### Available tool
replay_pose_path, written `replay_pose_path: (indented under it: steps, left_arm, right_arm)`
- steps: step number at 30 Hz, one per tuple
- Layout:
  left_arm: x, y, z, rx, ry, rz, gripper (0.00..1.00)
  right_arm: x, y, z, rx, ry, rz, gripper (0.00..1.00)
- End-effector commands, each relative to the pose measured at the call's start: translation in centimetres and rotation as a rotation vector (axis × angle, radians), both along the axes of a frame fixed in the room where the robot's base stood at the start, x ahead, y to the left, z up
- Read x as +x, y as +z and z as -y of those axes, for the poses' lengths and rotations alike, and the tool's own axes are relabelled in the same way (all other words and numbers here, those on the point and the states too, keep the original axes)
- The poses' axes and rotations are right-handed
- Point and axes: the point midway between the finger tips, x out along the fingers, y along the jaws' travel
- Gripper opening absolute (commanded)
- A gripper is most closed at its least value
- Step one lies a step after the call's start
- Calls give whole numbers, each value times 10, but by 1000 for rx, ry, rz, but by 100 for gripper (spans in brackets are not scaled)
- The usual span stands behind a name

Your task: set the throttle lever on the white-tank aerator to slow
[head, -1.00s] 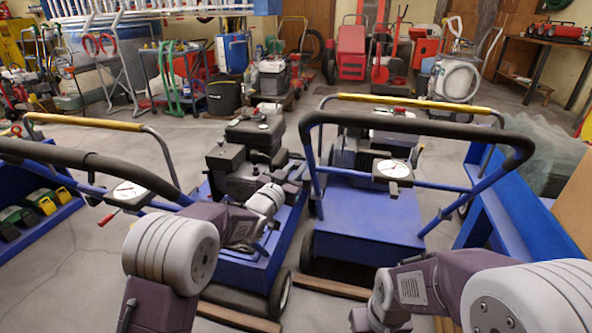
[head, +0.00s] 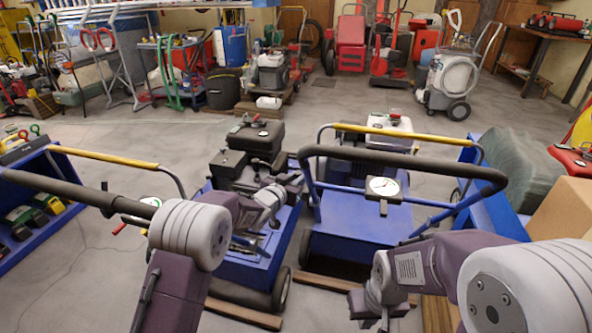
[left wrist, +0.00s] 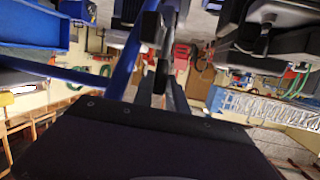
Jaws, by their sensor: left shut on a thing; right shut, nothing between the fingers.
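The white-tank aerator is the right one: a white tank (head: 390,124) sits behind its black handlebar (head: 400,162), above a blue deck (head: 340,236). A round white dial (head: 383,187) with a dark part below it is on its crossbar. I cannot make out its throttle lever or the lever's setting. My left gripper (head: 290,183) is between the two aerators, partly hidden by its wrist. In the left wrist view it (left wrist: 163,78) is shut near a blue tube (left wrist: 125,65); what it holds is unclear. My right gripper (head: 380,322) is shut and empty low in front.
Another aerator with a dark engine (head: 258,137) stands to the left, with a red-tipped lever (head: 118,229) near its dial. A blue shelf (head: 28,205) stands far left. A cardboard box (head: 560,212) is at the right. Open floor (head: 330,108) lies behind the aerators.

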Motion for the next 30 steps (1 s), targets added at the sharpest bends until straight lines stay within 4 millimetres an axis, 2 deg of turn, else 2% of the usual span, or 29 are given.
replay_pose_path:
  steps: [8, 9, 11, 23, 30]
  left_arm:
    - [0, -1, 0, 0, 0, 0, 0]
    - [0, 0, 0, 0, 0, 0, 23]
    - [0, 0, 0, 0, 0, 0, 40]
    - [-4, 2, -2, 0, 0, 1, 40]
    - [-35, 13, -20, -1, 1, -2, 40]
  right_arm:
    - [0, -1, 0, 0, 0, -1, 0]
    - [0, -1, 0, 0, 0, 0, 0]
    - [0, -1, 0, 0, 0, 0, 0]
    - [0, 2, 0, 0, 0, 0, 0]
    - [0, 14, 0, 0, 0, 0, 0]
